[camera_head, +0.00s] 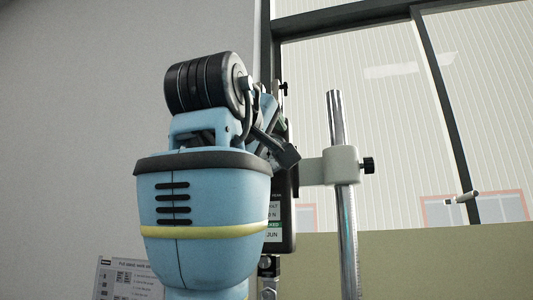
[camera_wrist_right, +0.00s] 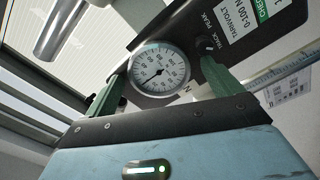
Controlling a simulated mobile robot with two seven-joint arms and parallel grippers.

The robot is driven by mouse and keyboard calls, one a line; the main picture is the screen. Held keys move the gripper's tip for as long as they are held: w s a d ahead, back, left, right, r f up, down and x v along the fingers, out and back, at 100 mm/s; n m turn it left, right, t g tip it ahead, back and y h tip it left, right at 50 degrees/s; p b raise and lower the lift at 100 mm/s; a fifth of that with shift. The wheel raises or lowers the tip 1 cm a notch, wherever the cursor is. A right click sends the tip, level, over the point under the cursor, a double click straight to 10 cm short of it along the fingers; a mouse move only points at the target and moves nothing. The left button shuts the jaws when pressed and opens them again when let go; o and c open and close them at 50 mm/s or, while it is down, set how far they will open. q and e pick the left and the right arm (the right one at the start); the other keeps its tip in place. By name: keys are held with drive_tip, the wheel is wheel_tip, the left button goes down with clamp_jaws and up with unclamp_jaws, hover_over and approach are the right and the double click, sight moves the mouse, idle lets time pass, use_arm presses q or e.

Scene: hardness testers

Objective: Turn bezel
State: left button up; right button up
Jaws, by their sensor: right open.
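The round dial (camera_wrist_right: 158,70) has a white face, dark markings and a pale bezel around it. It sits on the dark body of the hardness tester (camera_wrist_right: 180,25) in the right wrist view. My right gripper (camera_wrist_right: 165,73) is open, with one green finger on each side of the dial. Whether either finger touches the bezel cannot be told. In the head view the tester body (camera_head: 287,215) shows only partly behind my right arm, and the dial is hidden. My left gripper is in neither view.
A white clamp block (camera_head: 338,165) with a black knob holds to an upright metal post (camera_head: 346,220) right of the tester. A printed sheet (camera_head: 127,280) is at lower left. A dark-framed window (camera_head: 385,90) is behind. Open space lies right of the post.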

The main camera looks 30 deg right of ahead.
drive_tip(key=shift+s+a, duration=0.15)
drive_tip(key=shift+a, duration=0.05)
drive_tip(key=shift+c, duration=1.2)
drive_tip(key=c, duration=0.7)
drive_tip(key=shift+c, duration=0.2)
drive_tip(key=shift+m, duration=0.3)
drive_tip(key=o, duration=1)
drive_tip(key=shift+d, duration=0.1)
